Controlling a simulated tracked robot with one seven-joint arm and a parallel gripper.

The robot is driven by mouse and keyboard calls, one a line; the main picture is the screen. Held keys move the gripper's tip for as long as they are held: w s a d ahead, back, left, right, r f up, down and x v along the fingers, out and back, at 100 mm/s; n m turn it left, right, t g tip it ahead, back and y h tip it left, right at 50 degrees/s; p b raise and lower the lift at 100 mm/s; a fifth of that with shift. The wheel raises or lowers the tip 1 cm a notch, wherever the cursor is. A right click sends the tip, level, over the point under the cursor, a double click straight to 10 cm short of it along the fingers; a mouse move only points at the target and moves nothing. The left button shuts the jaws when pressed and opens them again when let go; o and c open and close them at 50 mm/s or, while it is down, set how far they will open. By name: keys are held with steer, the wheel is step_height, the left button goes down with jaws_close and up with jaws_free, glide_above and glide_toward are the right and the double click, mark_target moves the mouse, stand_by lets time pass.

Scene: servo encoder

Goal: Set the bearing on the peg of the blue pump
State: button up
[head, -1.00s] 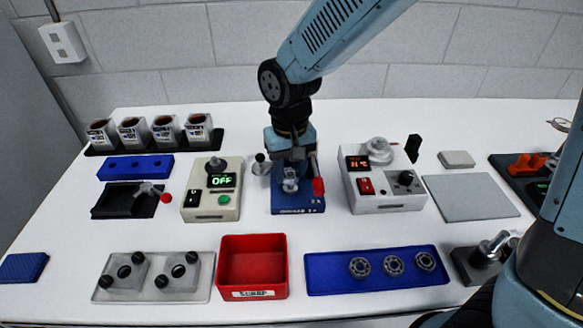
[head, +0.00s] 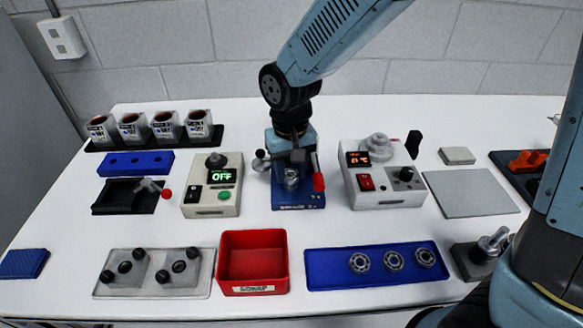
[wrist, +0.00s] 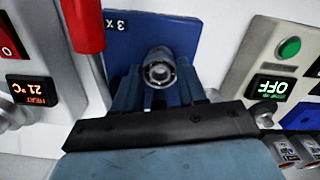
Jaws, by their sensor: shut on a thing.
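The blue pump (head: 299,201) stands mid-table in the head view, with a red-handled lever (head: 318,182) at its right. It also shows in the wrist view (wrist: 178,32). My gripper (head: 291,172) is over it, pointing down, and its two fingers (wrist: 157,88) reach in beside a metal ring. This grey ring is the bearing (wrist: 160,66), held between the fingertips at the pump's face. A round metal centre shows inside the ring. I cannot tell whether the bearing is fully seated on the peg or just above it.
A beige box reading OFF (head: 212,200) stands left of the pump, and a white heater box (head: 384,192) stands close on the right. In front are a red bin (head: 253,287) and a blue tray (head: 325,270) with three bearings. Bare white table lies between.

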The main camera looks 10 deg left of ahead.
steer(key=shift+f, duration=0.6)
steer(key=o, duration=1.4)
steer(key=shift+r, duration=0.1)
steer(key=shift+o, duration=0.2)
steer(key=shift+r, duration=2.85)
steer(key=shift+s, duration=0.1)
